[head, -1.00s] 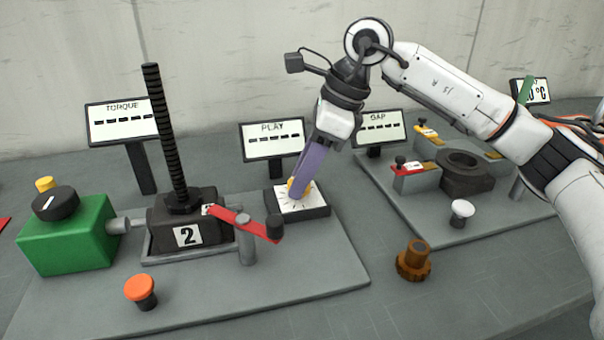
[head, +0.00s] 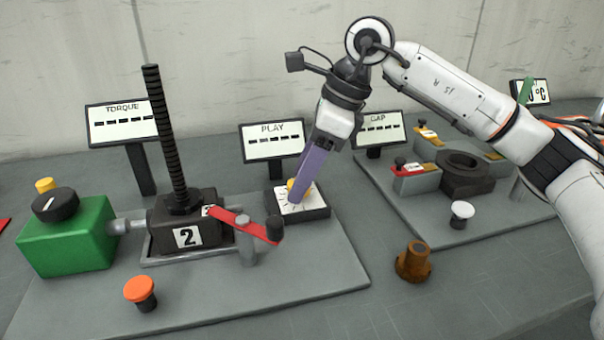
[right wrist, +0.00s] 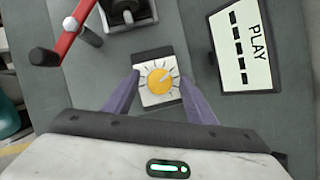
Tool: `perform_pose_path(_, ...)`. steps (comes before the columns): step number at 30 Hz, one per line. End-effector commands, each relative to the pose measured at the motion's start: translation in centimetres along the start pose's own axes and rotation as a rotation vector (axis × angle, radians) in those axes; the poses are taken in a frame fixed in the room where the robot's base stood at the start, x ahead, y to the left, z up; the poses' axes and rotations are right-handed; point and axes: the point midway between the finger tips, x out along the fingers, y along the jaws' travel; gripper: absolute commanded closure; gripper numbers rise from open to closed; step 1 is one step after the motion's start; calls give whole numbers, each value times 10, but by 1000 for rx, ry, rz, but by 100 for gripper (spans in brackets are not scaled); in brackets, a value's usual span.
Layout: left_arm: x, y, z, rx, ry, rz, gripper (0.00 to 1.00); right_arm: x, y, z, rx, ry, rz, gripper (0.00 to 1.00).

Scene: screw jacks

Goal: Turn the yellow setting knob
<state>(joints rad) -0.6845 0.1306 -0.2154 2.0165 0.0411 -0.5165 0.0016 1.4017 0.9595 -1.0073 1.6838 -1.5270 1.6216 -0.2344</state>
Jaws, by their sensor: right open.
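The yellow setting knob (right wrist: 160,80) sits on a white dial face with black tick marks, on a dark square box (head: 318,212) in front of the PLAY display. In the head view only a bit of the knob (head: 291,185) shows behind the purple fingers. My right gripper (right wrist: 158,92) is open, with one purple finger on each side of the dial box in the right wrist view. In the head view the right gripper (head: 300,195) points down at the dial from above. Whether a finger touches the knob cannot be told. My left gripper is not in view.
The PLAY display (head: 274,142) stands behind the dial. A red crank arm (head: 243,224) with a black handle lies just left of it. The screw jack marked 2 (head: 187,237) and a green box (head: 70,238) stand further left. A brown knob (head: 413,261) stands at right.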

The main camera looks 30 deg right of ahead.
Motion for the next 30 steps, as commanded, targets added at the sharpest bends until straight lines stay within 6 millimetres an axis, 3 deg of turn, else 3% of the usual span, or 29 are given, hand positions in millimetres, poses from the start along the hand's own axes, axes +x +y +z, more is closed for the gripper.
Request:
perform_pose_path(15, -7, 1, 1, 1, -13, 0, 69, -89, -1, 1, 1, -3, -3, 49)
perform_pose_path(21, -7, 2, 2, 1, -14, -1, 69, -100, 0, 0, 0, -1, -1, 49)
perform_pose_path(30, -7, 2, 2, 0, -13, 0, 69, -100, 0, 0, 0, -1, -1, 49)
